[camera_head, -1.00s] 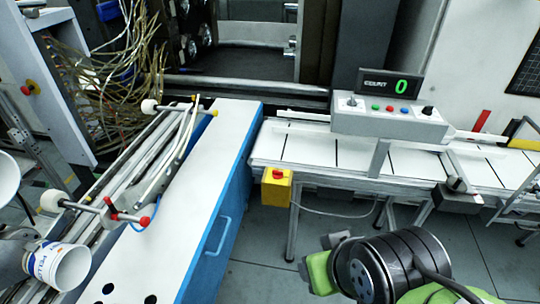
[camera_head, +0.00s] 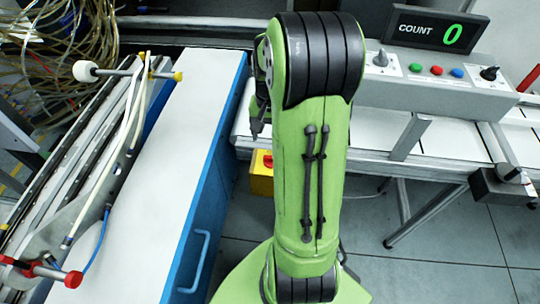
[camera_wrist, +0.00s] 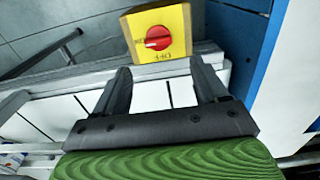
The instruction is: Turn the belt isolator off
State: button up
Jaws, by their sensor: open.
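The belt isolator is a yellow box (camera_wrist: 180,19) with a round red rotary knob (camera_wrist: 158,38) on its face, at the top of the wrist view. A white mark on the knob lies towards its left side, near small lettering on the left. More lettering, seemingly OFF, reads upside down below the knob. In the head view the yellow box (camera_head: 260,185) hangs by the conveyor's near left end, partly hidden by my green arm. My gripper (camera_wrist: 161,68) is open and empty, its two fingers pointing towards the isolator, apart from the knob. The arm mostly hides it in the head view.
The conveyor (camera_head: 385,130) runs off to the right, with a grey control box (camera_head: 440,97) and a COUNT display (camera_head: 437,28) reading 0. A white-topped blue cabinet (camera_head: 215,190) stands left of the isolator. A rail assembly (camera_head: 85,130) and loose cables lie further left.

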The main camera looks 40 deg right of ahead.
jog(key=f+b, duration=0.1)
jog(key=f, duration=0.3)
jog(key=f+b, duration=0.1)
jog(key=f, duration=0.3)
jog(key=shift+s+a+f, duration=0.1)
jog(key=shift+s+f, duration=0.1)
jog(key=shift+f, duration=0.2)
jog(key=shift+r, duration=0.1)
jog(key=c, duration=1.1)
jog(key=shift+o, duration=0.2)
